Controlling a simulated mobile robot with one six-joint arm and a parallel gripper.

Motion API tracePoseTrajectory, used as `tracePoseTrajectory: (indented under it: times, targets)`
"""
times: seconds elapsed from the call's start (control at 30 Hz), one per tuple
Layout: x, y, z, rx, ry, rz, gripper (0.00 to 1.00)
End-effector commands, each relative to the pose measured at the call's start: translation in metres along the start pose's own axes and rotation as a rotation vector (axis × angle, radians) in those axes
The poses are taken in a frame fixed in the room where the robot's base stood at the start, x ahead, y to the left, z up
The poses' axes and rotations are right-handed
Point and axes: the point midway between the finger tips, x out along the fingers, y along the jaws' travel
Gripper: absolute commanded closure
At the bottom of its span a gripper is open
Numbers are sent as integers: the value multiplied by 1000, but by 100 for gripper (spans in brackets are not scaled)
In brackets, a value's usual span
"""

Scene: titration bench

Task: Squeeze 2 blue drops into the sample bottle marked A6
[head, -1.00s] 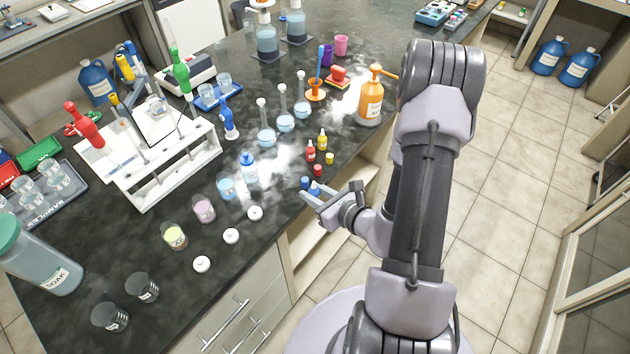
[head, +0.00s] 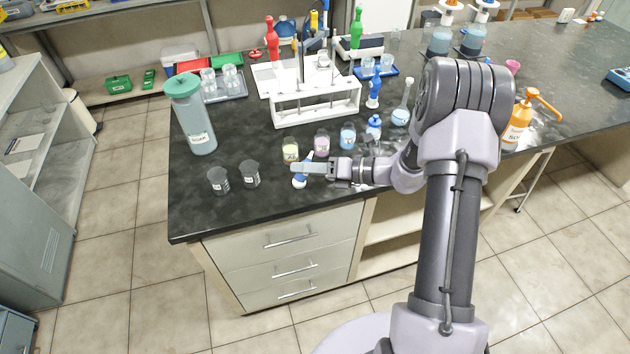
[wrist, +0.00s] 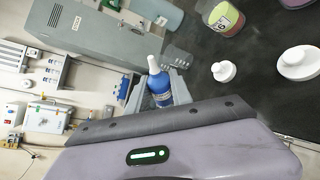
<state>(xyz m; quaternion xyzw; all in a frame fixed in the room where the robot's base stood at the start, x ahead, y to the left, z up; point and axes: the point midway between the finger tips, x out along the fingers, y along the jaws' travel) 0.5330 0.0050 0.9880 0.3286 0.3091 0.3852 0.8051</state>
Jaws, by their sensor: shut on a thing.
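My gripper (head: 302,169) is shut on a small blue dropper bottle (wrist: 160,90) with a white tip, above the front part of the bench; in the head view the fingers partly hide it. The wrist view shows the blue body between the fingers, with the tip beyond them. A sample bottle with yellow-green liquid (head: 290,150) stands just behind the fingers; in the wrist view it is open (wrist: 226,18) and its label seems to end in 6. A pink sample bottle (head: 321,144) and a light blue one (head: 348,136) stand to its right.
A white rack (head: 315,103) stands behind the samples. White caps (wrist: 224,71) lie on the bench. The bench's front left corner is clear.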

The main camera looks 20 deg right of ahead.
Motion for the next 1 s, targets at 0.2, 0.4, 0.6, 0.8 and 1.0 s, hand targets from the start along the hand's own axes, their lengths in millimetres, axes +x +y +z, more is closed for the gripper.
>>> tracePoseTrajectory:
  times: [0.2,0.4,0.6,0.8,1.0]
  targets:
    - [48,-10,59,215,-201,-64,80]
    - [92,-23,99,378,-387,-93,80]
    - [107,-36,108,524,-481,-36,80]
    - [103,-45,107,998,-548,320,80]
    - [97,-41,115,1336,-579,590,80]
